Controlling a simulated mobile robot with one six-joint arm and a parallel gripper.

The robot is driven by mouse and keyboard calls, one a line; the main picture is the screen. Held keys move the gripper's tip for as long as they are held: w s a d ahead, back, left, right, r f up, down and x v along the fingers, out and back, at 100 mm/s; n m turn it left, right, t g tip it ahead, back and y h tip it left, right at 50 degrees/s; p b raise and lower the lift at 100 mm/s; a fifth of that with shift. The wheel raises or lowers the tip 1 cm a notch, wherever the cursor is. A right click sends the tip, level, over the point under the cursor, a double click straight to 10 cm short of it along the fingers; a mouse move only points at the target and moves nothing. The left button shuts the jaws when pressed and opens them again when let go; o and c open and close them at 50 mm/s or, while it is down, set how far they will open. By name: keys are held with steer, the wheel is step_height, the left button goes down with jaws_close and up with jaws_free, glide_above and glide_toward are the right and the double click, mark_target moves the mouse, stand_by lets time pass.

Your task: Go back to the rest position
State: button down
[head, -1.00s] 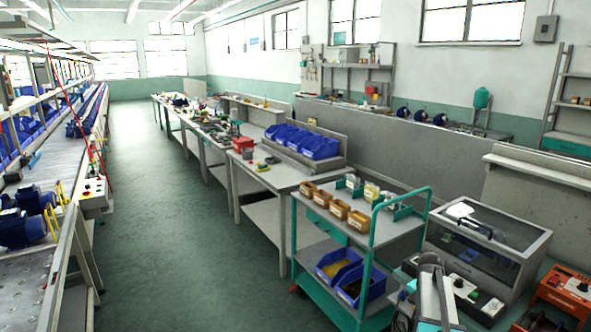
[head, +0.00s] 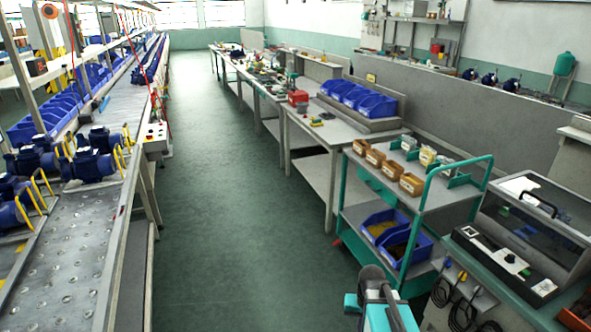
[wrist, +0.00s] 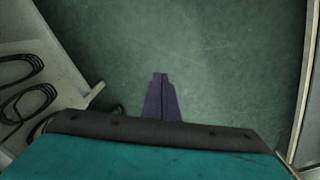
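My gripper (wrist: 161,78) shows in the wrist view as two dark fingers that lie together, pointing at the green floor (wrist: 215,60). Nothing shows between the fingertips, and they touch nothing. A teal and dark part of my own arm fills the bottom of the wrist view. In the head view a grey and teal piece of my arm stands at the bottom edge, right of centre. My fingers cannot be made out there.
A teal trolley (head: 345,195) with brown boxes and blue bins stands beyond my arm. A bench with a clear-lidded tester (head: 535,225) is at right. A conveyor with blue pumps (head: 92,165) runs along the left. The aisle floor (head: 225,220) between is clear.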

steer(key=s+a+f+n, duration=0.1)
steer(key=s+a+n, duration=0.15)
steer(key=a, duration=0.25)
steer(key=s+f+g+b, duration=0.1)
steer(key=s+f+g, duration=0.2)
steer(key=s+f, duration=0.7)
steer(key=s+f+g+b, duration=0.1)
steer(key=s+f+g, duration=0.1)
steer(key=s+f, duration=0.8)
steer(key=s, duration=0.5)
steer(key=shift+s+d+g, duration=0.3)
steer(key=shift+d+g, duration=0.1)
steer(key=shift+d+m, duration=0.15)
steer(key=shift+m, duration=0.2)
